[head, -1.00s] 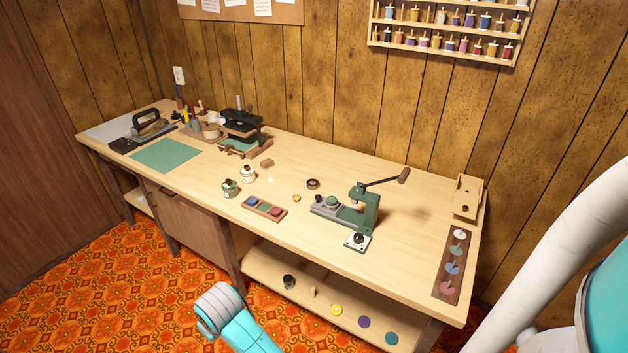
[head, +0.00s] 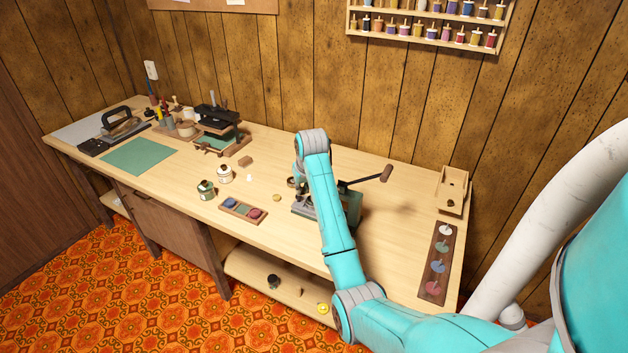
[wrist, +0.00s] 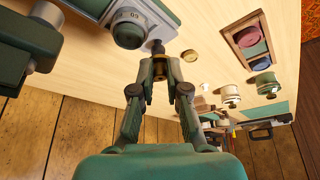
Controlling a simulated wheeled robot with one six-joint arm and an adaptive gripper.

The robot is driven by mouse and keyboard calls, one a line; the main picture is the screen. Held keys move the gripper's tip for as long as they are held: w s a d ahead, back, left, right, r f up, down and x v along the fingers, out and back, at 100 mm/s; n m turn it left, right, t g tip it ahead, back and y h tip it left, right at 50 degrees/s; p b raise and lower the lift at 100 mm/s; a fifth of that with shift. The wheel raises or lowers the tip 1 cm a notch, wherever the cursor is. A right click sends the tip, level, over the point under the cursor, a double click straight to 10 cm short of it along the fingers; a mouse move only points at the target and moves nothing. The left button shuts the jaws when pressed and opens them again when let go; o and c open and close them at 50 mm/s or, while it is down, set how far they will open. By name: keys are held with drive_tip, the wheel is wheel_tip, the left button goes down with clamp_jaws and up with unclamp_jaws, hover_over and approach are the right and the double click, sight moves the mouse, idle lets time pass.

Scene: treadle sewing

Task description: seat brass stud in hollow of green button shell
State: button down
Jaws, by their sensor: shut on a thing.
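A dark end sticks out past the fingertips. Fingers hide much of it. In the wrist view, the piece is beside a round grey-and-green part marked with a number on the press, at the top. I take its green round face for the green button shell (wrist: 128,37), but cannot see its hollow clearly. Stud and shell look close; I cannot tell whether they touch.
The green press (head: 352,205) with its lever stands behind my arm. A loose brass-coloured disc (wrist: 190,55) lies near the gripper. A wooden tray (head: 226,209) and two jars (head: 206,189) stand left. A rack of coloured discs (head: 426,285) lies at the right edge.

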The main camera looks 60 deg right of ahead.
drive_tip(key=shift+m, duration=0.3)
drive_tip(key=d, duration=0.1)
drive_tip(key=s+d+r, duration=0.1)
drive_tip(key=s+d, duration=0.1)
drive_tip(key=shift+d+r, duration=0.2)
drive_tip(key=shift+d, duration=0.2)
drive_tip(key=shift+f, duration=2.35)
drive_tip(key=shift+a+f, duration=0.1)
drive_tip(key=shift+f, duration=0.5)
drive_tip(key=c, duration=0.7)
unclamp_jaws()
drive_tip(key=shift+r, duration=0.1)
drive_tip(key=shift+r, duration=2.9)
